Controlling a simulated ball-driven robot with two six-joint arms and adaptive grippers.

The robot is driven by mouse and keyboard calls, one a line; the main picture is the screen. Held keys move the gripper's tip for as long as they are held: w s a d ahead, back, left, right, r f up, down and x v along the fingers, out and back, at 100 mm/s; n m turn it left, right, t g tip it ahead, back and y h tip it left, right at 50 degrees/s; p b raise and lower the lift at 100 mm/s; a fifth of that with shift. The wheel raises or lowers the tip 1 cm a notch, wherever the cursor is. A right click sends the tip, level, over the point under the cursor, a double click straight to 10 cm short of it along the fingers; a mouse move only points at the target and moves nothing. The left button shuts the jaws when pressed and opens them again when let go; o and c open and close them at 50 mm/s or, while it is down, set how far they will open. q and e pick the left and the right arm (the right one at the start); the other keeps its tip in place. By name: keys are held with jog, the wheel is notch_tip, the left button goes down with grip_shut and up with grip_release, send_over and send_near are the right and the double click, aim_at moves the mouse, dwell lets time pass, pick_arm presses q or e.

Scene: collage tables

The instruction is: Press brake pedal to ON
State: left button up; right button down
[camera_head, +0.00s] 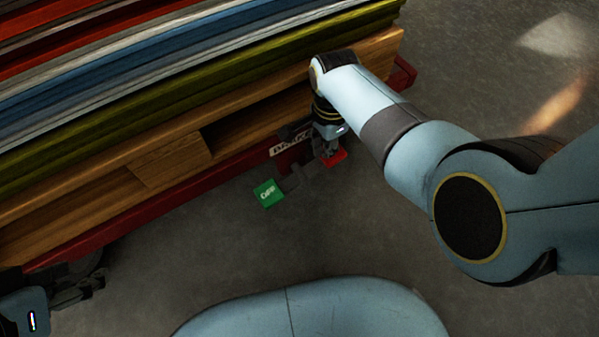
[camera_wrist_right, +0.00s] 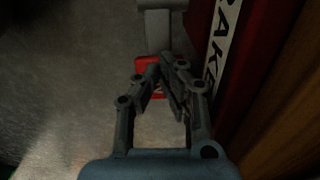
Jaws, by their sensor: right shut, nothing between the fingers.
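The red brake pedal (camera_head: 336,157) sticks out low beside the cart's dark red frame. The green pedal (camera_head: 268,193), lettered "OFF", sits to its left on the same grey linkage (camera_head: 297,178). My right gripper (camera_head: 329,150) points down at the red pedal and covers part of it. In the right wrist view the fingers (camera_wrist_right: 167,80) are shut with nothing held, and the red pedal (camera_wrist_right: 143,65) shows behind their tips. I cannot tell whether they touch it. My left gripper (camera_head: 85,284) is at the lower left, away from the pedals; its jaws are unclear.
The red cart frame (camera_head: 120,220) carries a wooden pallet (camera_head: 110,195) stacked with coloured sheets (camera_head: 150,90). A white "BRAKE" label (camera_head: 287,146) is on the frame by the pedals; it also shows in the right wrist view (camera_wrist_right: 219,50). Grey floor (camera_head: 220,245) in front is clear.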

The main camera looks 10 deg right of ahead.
pick_arm(q)
jog(key=shift+s+f+b, duration=0.2)
jog(key=shift+f+b, duration=0.4)
jog(key=shift+f, duration=0.2)
pick_arm(e)
jog(key=shift+s+f, duration=0.1)
jog(key=shift+f, duration=0.95)
jog(key=shift+r+p, duration=0.95)
jog(key=shift+r, duration=0.2)
notch_tip(320, 180, up, 5)
jog(key=p, duration=0.4)
pick_arm(q)
notch_tip(320, 180, up, 8)
jog(key=w, duration=0.2)
jog(key=shift+t, duration=0.4)
pick_arm(e)
jog(key=shift+f, duration=0.1)
pick_arm(q)
jog(key=shift+f, duration=0.1)
